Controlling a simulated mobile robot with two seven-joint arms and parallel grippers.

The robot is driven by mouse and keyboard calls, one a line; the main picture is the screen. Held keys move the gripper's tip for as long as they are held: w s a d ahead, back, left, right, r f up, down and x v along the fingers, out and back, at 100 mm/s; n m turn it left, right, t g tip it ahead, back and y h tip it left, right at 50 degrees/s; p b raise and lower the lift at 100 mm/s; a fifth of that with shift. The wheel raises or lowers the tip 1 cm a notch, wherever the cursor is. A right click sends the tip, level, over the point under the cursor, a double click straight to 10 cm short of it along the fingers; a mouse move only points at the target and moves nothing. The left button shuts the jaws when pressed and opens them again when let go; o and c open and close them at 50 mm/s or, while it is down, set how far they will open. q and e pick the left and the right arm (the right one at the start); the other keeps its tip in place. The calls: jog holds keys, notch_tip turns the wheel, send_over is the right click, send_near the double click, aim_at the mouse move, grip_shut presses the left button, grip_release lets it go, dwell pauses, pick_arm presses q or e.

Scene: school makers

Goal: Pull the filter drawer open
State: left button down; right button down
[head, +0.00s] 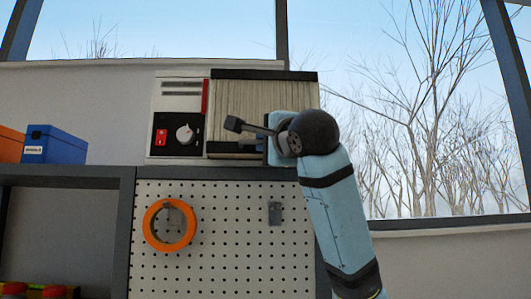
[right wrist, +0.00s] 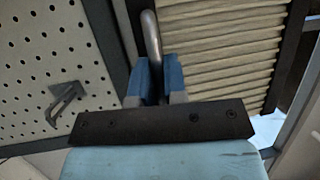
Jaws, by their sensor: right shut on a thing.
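The filter drawer, with its pleated cream filter face (head: 255,100), sits in a unit on a ledge at the middle of the head view. The pleats also show in the right wrist view (right wrist: 225,50). A grey metal handle bar (right wrist: 152,38) runs between the blue fingers of my right gripper (right wrist: 158,75), which is shut on it. In the head view my right gripper (head: 262,146) is at the lower part of the filter face, and my wrist hides part of it. How far the drawer stands out is hard to tell. My left gripper is not in view.
The unit's control panel (head: 178,125) with a knob and red switch is left of the filter. Below are a pegboard (head: 240,250), an orange tape roll (head: 169,225) and a grey hook (head: 275,214). A blue box (head: 55,145) stands left. A window fills the right.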

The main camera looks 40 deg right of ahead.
jog(key=c, duration=1.2)
grip_release()
jog(key=b+v, duration=0.4)
jog(key=v, duration=0.9)
jog(key=shift+s+b, duration=0.3)
jog(key=shift+s, duration=0.1)
jog(key=shift+f, duration=0.1)
